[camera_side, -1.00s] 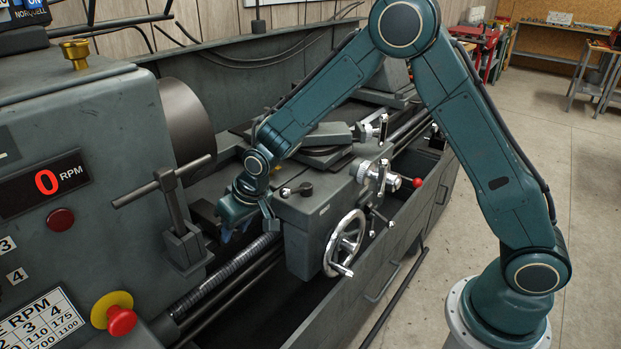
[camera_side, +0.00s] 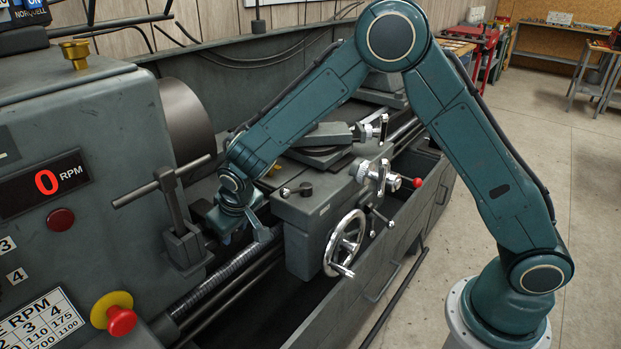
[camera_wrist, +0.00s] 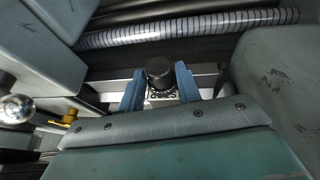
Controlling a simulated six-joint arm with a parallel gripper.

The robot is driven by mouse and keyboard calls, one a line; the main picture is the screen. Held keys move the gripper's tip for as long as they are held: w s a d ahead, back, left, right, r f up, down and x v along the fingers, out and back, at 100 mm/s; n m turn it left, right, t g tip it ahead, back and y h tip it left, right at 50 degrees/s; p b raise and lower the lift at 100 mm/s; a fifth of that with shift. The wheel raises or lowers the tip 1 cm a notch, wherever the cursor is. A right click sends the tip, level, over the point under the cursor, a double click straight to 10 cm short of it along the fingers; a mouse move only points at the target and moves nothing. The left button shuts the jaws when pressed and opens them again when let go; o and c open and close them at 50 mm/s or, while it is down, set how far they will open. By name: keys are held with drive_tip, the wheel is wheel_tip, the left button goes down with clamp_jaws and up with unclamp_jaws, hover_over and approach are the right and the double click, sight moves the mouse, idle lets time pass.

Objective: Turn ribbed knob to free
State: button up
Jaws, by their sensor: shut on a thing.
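A dark round knob (camera_wrist: 159,71) stands on a small light plate in the wrist view. The blue fingers of my gripper (camera_wrist: 160,85) are on either side of it, shut on it. Ribs on the knob are too small to make out. In the side view my gripper (camera_side: 234,228) is low between the lathe's headstock and carriage, beside the long ribbed screw. The knob is hidden there behind my wrist and gripper.
The headstock (camera_side: 90,130) stands close on the left, with a T-handled clamp (camera_side: 173,205) near my gripper. The carriage (camera_side: 300,215) with its handwheel (camera_side: 346,243) is close on the right. A ribbed screw (camera_wrist: 190,28) crosses beyond the knob.

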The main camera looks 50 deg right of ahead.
drive_tip(key=o, duration=0.8)
drive_tip(key=shift+o, duration=0.2)
drive_tip(key=v, duration=1.2)
